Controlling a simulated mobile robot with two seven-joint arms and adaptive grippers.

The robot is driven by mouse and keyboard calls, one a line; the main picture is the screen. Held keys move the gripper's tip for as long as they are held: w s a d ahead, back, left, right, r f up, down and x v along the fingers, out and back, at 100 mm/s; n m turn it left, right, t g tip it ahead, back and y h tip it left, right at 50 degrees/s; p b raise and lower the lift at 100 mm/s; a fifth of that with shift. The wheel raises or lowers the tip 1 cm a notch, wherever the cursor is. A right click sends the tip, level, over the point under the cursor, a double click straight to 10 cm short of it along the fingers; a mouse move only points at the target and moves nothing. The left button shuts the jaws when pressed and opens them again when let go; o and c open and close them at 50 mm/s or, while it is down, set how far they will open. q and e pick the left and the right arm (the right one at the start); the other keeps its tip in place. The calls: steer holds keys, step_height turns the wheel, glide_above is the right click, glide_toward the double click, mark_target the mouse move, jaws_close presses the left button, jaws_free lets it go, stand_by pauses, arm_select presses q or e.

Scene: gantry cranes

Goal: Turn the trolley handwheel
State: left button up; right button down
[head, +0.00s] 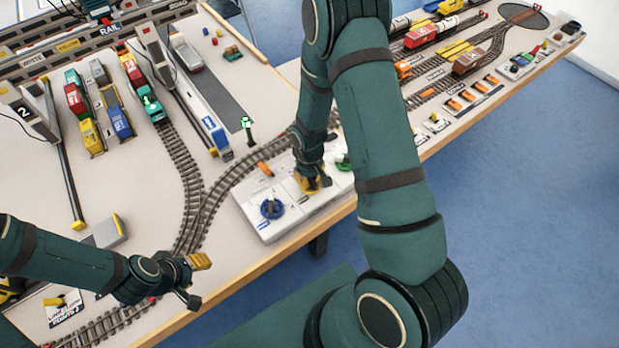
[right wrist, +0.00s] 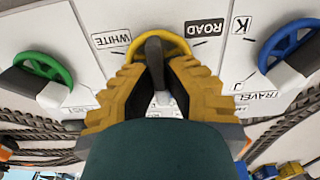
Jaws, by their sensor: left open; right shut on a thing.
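A white control panel (head: 300,218) at the table's front edge carries a blue handwheel (head: 271,208), a yellow handwheel and a green handwheel (head: 343,162). The right wrist view shows the yellow handwheel (right wrist: 172,40) between the green one (right wrist: 45,68) and the blue one (right wrist: 284,45). My right gripper (right wrist: 157,80) is shut on the grey grip (right wrist: 153,52) of the yellow handwheel. The fingers hide part of the wheel and its hub. Which wheel is labelled trolley cannot be read. My left gripper (head: 192,280) is open and empty, above the track left of the panel.
Curved rail track (head: 185,165) runs behind and left of the panel. Red, yellow and blue containers (head: 78,98) and a green locomotive (head: 153,108) stand at the back left. A small green-topped post (head: 247,128) stands behind the panel. Blue floor lies in front.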

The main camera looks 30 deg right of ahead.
steer(key=c, duration=1)
jaws_free()
step_height(320, 180, up, 12)
